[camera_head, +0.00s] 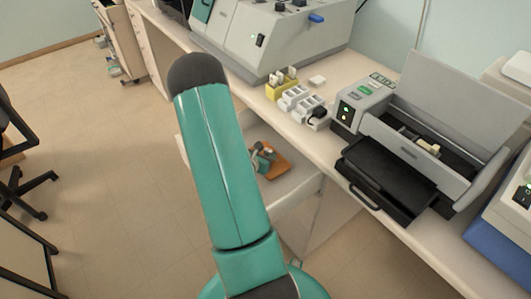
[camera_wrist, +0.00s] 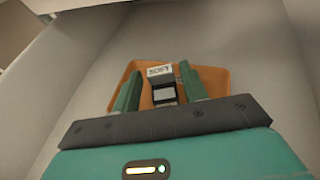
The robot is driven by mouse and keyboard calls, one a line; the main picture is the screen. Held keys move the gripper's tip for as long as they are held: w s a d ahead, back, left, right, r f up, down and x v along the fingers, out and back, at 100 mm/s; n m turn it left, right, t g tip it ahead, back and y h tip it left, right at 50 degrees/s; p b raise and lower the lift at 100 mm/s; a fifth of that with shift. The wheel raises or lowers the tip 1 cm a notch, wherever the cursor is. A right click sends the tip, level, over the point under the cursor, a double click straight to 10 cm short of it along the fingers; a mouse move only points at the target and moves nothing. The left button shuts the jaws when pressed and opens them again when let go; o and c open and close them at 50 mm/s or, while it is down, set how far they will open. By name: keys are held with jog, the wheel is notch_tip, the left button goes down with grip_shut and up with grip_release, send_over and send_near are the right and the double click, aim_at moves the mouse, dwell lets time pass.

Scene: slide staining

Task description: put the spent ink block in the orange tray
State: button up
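The orange tray (camera_wrist: 219,76) lies in an open drawer and surrounds the gripper tips in the wrist view. It also shows in the head view (camera_head: 279,167), partly hidden by my arm and gripper. The ink block (camera_wrist: 163,94), dark and grey with a white lettered label on its end, is over the tray's middle and appears to rest in it. My gripper (camera_wrist: 160,90) has its two green fingers apart, one on each side of the block. Orange shows between the left finger and the block. The gripper is small in the head view (camera_head: 262,157).
On the counter are a grey machine with a raised lid (camera_head: 455,100), a black front tray (camera_head: 385,180), white holders (camera_head: 300,101) and a yellow rack (camera_head: 281,85).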

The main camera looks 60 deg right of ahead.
jog(key=shift+o, duration=0.4)
jog(key=shift+r, duration=0.2)
jog(key=v, duration=1.2)
jog(key=w+a+r+m+g+y, duration=0.1)
jog(key=a+r+m, duration=0.4)
jog(key=r, duration=0.2)
jog(key=w+a+r+m+g+y, duration=0.1)
jog(key=a+r+m+y, duration=0.1)
jog(key=a+r+m, duration=0.4)
jog(key=a+r+m+t+y, duration=0.3)
jog(key=a+r, duration=0.4)
jog(key=a, duration=0.6)
jog(key=w+a+r+m+t+y, duration=0.1)
jog(key=a+r+m+t+y, duration=0.2)
jog(key=a, duration=1)
notch_tip(320, 180, up, 5)
jog(key=t+y, duration=0.2)
jog(key=y, duration=0.2)
jog(key=shift+a+r+t, duration=0.2)
jog(key=shift+a+t, duration=0.2)
